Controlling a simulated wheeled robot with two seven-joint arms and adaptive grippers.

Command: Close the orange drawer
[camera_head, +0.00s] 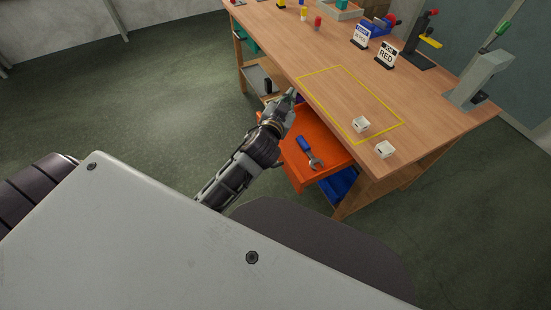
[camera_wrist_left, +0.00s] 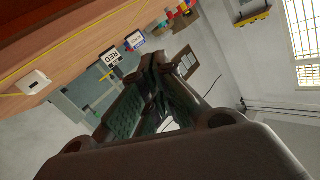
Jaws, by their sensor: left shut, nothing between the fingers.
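The orange drawer (camera_head: 327,165) stands pulled out from under the front edge of the wooden workbench (camera_head: 375,75). A wrench with a blue handle (camera_head: 310,152) lies in it. My left gripper (camera_head: 291,96) is shut and empty at the drawer's left side, close to the bench's front edge. My arm hides part of the drawer's left end, and I cannot tell whether the gripper touches it. In the left wrist view the shut fingers (camera_wrist_left: 165,75) show large, with the bench edge at the upper left. My right gripper is not in view.
A blue bin (camera_head: 340,184) sits below the drawer. Label stands (camera_head: 386,55) and a grey press (camera_head: 478,80) stand farther back. Floor to the left is clear.

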